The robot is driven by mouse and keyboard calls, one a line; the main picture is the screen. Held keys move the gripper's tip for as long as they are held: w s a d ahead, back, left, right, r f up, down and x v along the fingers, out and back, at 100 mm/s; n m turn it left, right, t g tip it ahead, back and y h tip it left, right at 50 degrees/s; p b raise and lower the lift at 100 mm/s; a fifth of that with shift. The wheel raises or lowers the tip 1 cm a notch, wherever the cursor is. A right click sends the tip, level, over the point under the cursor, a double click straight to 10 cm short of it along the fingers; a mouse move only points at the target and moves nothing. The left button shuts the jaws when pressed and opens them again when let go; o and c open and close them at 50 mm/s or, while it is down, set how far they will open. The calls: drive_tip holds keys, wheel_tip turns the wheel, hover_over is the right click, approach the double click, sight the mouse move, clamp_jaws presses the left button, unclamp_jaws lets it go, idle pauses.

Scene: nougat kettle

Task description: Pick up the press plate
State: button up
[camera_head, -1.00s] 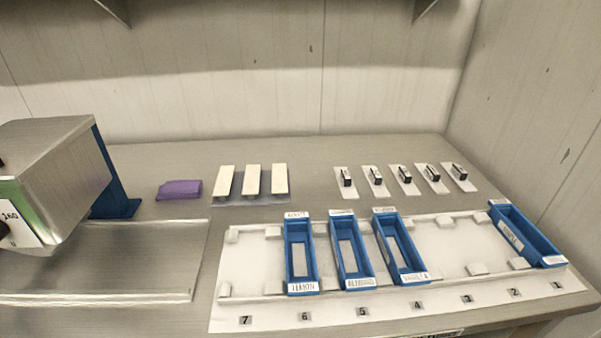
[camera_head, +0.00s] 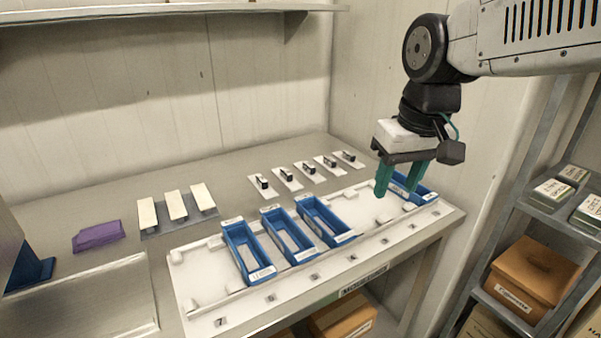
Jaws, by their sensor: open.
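Several white plates with dark upright handles stand in a row on the back right of the counter; the middle one (camera_head: 306,168) is a candidate for the press plate, but I cannot tell which is meant. My gripper (camera_head: 398,190) has two teal fingers, pointing down, apart, with nothing seen between them. It hangs to the right of the plate row and, in the picture, in front of the far-right blue mould (camera_head: 424,194), partly hiding it. Three more blue moulds (camera_head: 247,256) stand on the white tray (camera_head: 205,288). No contact with the gripper shows.
Three cream bars (camera_head: 176,205) lie on a grey stand, beside a purple cloth-like item (camera_head: 98,236). A metal machine stands at the left edge. A wall shelf (camera_head: 150,14) is above. A rack with a brown box (camera_head: 532,276) stands right.

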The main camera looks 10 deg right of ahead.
drive_tip(key=w, duration=1.1)
drive_tip(key=n+t+y, duration=0.1)
drive_tip(key=n+t, duration=0.1)
drive_tip(key=n, duration=0.1)
hover_over(309, 165)
drive_tip(key=s, duration=0.3)
drive_tip(key=f, duration=1.7)
drive_tip(key=shift+w+f, duration=0.15)
drive_tip(key=shift+w, duration=0.1)
drive_tip(key=x, duration=0.3)
drive_tip(key=d+x, duration=0.1)
drive_tip(key=x, duration=0.1)
drive_tip(key=shift+w+a+f, duration=0.1)
drive_tip(key=shift+w+f, duration=0.2)
clamp_jaws()
